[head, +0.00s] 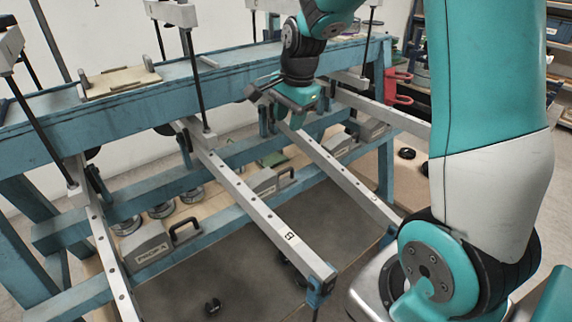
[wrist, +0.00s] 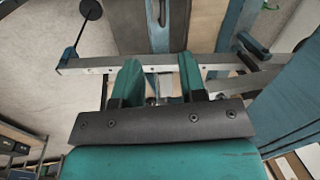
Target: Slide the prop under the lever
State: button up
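Several long grey levers with rows of holes slope forward from the blue frame. One lever (head: 262,212) carries a dark mark near its front end, and another lever (head: 345,178) lies to its right. A grey prop (head: 150,248) with a black handle and lettering sits on the lower shelf at the left. A similar prop (head: 264,186) sits near the middle, partly behind a lever. My gripper (head: 299,100) is at the frame's upper beam. In the wrist view my gripper (wrist: 158,65) has its teal fingers apart, with a holed lever (wrist: 222,67) crossing behind them.
The blue upper beam (head: 130,93) runs across the back, with black upright rods hanging over the levers. Round metal weights (head: 161,209) stand on the shelf. Red clamps (head: 398,85) hang at the right.

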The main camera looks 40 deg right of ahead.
aim_at(285, 171)
jog(key=shift+m, duration=0.8)
jog(key=w+f, duration=0.1)
jog(key=f, duration=0.5)
jog(key=w+d+f+p, duration=0.1)
jog(key=f, duration=0.4)
jog(key=w+f, duration=0.2)
jog(key=f, duration=0.4)
jog(key=shift+d+f+p, duration=0.3)
jog(key=shift+d+f, duration=0.05)
jog(key=shift+d, duration=0.05)
jog(key=shift+c, duration=0.2)
grip_shut()
